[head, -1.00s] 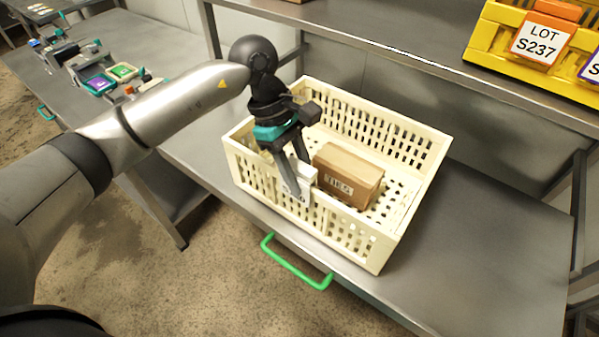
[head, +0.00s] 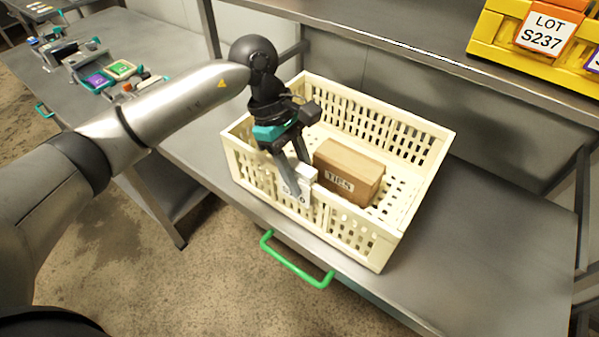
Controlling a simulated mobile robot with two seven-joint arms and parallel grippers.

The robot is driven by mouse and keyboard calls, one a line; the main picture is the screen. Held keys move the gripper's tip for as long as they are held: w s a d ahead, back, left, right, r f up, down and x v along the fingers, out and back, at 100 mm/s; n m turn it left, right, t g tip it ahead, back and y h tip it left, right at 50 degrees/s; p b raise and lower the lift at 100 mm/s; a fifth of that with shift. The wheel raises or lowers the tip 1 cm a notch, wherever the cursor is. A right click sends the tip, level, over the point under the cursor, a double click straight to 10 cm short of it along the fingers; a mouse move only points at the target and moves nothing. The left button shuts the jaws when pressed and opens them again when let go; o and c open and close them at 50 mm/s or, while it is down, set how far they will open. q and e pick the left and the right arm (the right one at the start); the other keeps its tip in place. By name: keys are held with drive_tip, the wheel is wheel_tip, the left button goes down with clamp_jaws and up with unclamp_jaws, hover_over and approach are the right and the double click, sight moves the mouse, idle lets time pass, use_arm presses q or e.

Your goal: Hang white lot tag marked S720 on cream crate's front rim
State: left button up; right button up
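The cream crate (head: 360,234) stands on the steel table, with its perforated front wall towards me. The white lot tag (head: 306,186) is at the front rim, left of the rim's middle, with its face in front of the wall. Its marking is mostly hidden and cannot be read. My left gripper (head: 297,178) reaches down over the rim and is shut on the tag, one finger in front of it and the other partly hidden behind it. I cannot tell whether the tag's hook sits on the rim. My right gripper is not in view.
A brown carton (head: 348,172) lies inside the crate near the gripper. A green handle (head: 296,262) sticks out below the table's front edge. A yellow rack (head: 500,45) with an orange-backed LOT S237 tag (head: 543,34) stands on the shelf. The table right of the crate (head: 490,240) is clear.

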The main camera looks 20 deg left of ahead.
use_arm(q)
drive_tip(key=o, duration=0.5)
drive_tip(key=v, duration=1.5)
drive_tip(key=shift+r, duration=0.1)
